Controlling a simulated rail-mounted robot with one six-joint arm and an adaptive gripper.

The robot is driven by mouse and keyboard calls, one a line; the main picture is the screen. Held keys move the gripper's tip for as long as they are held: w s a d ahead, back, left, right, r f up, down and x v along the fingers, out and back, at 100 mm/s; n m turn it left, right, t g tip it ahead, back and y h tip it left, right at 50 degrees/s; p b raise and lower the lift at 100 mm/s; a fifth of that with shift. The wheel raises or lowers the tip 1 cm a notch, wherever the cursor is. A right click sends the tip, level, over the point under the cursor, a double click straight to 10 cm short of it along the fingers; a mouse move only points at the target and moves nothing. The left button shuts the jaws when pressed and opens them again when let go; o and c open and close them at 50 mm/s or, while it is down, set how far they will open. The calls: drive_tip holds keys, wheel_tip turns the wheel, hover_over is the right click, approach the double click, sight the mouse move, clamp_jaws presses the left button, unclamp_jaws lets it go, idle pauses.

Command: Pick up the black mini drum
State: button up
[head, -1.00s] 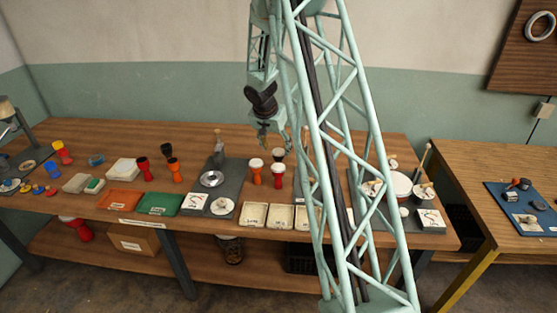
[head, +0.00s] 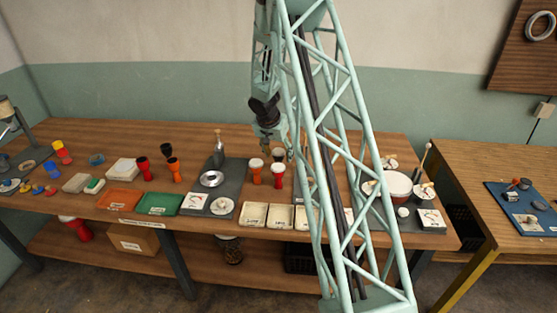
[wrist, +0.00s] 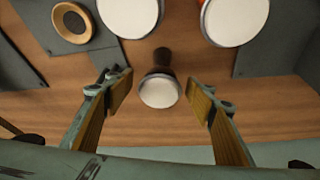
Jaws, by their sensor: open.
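The black mini drum (wrist: 163,58) has a dark body and a white head. In the wrist view it stands between the two spread fingers of my gripper (wrist: 160,88), with a gap on each side. In the head view its pale top (head: 279,152) shows behind the red-based drums, and its body is mostly hidden. My gripper in the head view (head: 277,148) hangs over the bench close to this drum. It is open and holds nothing.
Two larger white-headed drums, one on the left (wrist: 127,14) and one on the right (wrist: 234,18), stand close to the black drum in the wrist view. Bare wood surrounds the black drum's far side.

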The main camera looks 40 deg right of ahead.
idle(0.5)
drive_tip(key=c, duration=1)
drive_tip(key=shift+r, duration=0.1)
drive_tip(key=shift+r+p, duration=0.75)
drive_tip(key=shift+r, duration=4.2)
